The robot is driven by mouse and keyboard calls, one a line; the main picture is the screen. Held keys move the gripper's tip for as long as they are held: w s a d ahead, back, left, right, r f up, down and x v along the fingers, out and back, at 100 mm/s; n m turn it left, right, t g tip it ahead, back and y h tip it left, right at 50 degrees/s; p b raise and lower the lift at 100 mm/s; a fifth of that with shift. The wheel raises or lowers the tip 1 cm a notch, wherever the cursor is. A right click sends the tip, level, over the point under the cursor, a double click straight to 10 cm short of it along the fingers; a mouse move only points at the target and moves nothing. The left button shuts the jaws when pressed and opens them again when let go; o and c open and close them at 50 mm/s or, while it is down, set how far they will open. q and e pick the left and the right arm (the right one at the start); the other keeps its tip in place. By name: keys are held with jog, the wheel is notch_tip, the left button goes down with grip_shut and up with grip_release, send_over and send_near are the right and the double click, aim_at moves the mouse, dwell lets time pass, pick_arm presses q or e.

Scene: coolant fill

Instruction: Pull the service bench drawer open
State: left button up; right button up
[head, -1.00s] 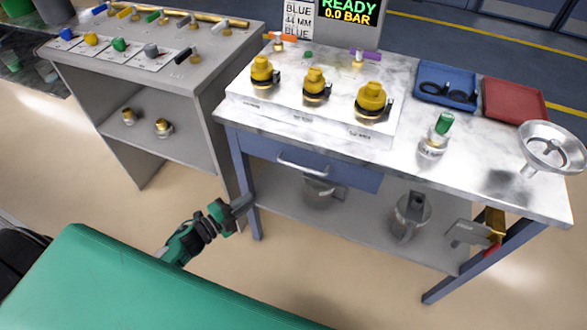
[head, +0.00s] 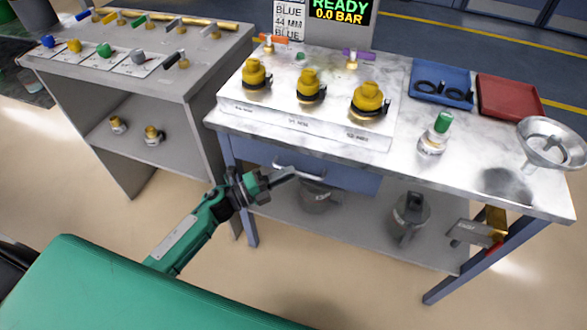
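The service bench drawer (head: 350,181) has a blue front under the bench's marbled top, at the left of its front side. It looks shut. Its pale bar handle (head: 312,173) shows in part. My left gripper (head: 284,177) is in front of the handle's left part, with its fingertips pointing right and overlapping the handle in the picture. I cannot tell whether they touch it, or how far the fingers are apart. My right gripper is not in view.
On the bench top (head: 470,165) stand several yellow-capped fittings, a green-capped bottle (head: 434,134), a blue tray (head: 441,70), a red tray (head: 509,84) and a metal funnel (head: 553,146). The lower shelf (head: 350,225) holds metal containers. A grey cabinet (head: 200,85) stands at the left.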

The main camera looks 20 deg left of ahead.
pick_arm(q)
jog(key=shift+x, duration=1.4)
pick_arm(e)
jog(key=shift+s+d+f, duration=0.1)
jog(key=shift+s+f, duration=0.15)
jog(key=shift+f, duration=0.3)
pick_arm(q)
grip_shut()
jog(key=shift+a, duration=0.1)
jog(key=shift+s, duration=0.15)
